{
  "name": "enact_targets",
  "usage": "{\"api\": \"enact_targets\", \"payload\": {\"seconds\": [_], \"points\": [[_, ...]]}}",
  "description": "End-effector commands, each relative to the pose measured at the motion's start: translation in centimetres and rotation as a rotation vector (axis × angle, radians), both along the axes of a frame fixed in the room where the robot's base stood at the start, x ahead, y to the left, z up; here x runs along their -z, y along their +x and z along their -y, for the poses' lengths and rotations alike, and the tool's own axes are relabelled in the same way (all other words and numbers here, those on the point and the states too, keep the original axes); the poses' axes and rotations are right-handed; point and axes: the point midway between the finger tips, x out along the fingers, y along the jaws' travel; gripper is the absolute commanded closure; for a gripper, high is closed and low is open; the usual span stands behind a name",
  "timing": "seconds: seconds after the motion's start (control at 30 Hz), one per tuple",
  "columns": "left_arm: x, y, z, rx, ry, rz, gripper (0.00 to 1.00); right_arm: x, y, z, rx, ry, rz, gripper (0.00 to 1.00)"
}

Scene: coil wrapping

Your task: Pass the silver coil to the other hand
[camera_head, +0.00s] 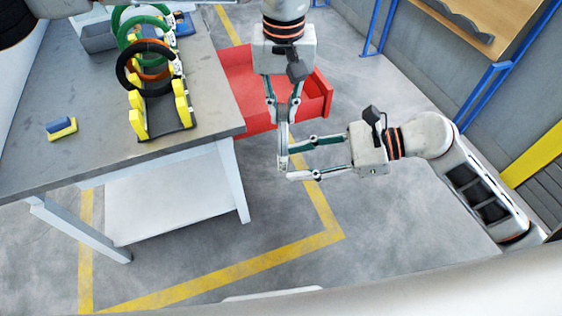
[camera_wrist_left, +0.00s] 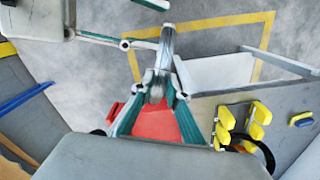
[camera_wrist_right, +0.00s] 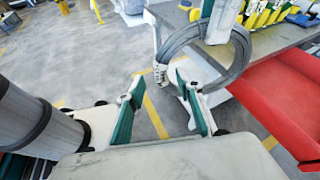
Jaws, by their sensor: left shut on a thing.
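My left gripper (camera_head: 283,103) is shut on the silver coil (camera_head: 283,138), which hangs below its fingers and shows nearly edge-on in the head view. The left wrist view shows the coil (camera_wrist_left: 165,50) edge-on beyond the fingers. In the right wrist view the coil (camera_wrist_right: 236,68) is a grey ring, with a pale band on its near left part. My right gripper (camera_head: 286,159) comes from the right with its fingers apart at the lower part of the coil. The coil's near part shows between the right fingertips (camera_wrist_right: 160,85); I cannot tell whether they touch.
A grey table (camera_head: 70,95) stands at left. A yellow-footed rack (camera_head: 183,105) holds black (camera_head: 124,82), orange and green coils. A blue-yellow block (camera_head: 62,129) lies near the table's front. A red bin (camera_head: 317,97) stands behind the grippers. Open floor lies below them.

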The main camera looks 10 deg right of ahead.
Motion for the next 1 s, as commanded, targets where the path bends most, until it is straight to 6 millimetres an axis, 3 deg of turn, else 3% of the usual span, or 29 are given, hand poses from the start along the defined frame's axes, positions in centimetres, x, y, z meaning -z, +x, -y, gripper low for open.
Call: {"api": "enact_targets", "payload": {"seconds": [0.1, 0.3, 0.73, 0.87, 0.97, 1.0], "points": [[-0.1, 0.0, 0.0, 0.000, -0.001, 0.002, 1.00, 0.6, 0.4, -1.9, -0.001, 0.004, -0.002, 0.64], [-0.1, 0.0, 0.0, 0.000, -0.001, 0.002, 1.00, 1.6, 0.8, -3.9, 0.001, 0.003, -0.003, 0.64], [-0.1, 0.0, 0.0, 0.000, -0.001, 0.002, 1.00, 2.0, 0.9, -4.7, 0.001, 0.000, -0.002, 0.64], [-0.1, 0.0, 0.0, 0.000, -0.001, 0.002, 1.00, 1.9, 0.9, -4.7, 0.001, 0.000, -0.002, 0.96], [-0.1, 0.1, 0.0, 0.000, -0.001, 0.002, 1.00, 2.0, 0.9, -4.7, 0.001, 0.000, -0.002, 1.00], [-0.1, 0.1, 0.0, 0.000, -0.001, 0.002, 0.80, 1.8, 0.9, -4.7, 0.000, 0.003, 0.002, 1.00]]}}
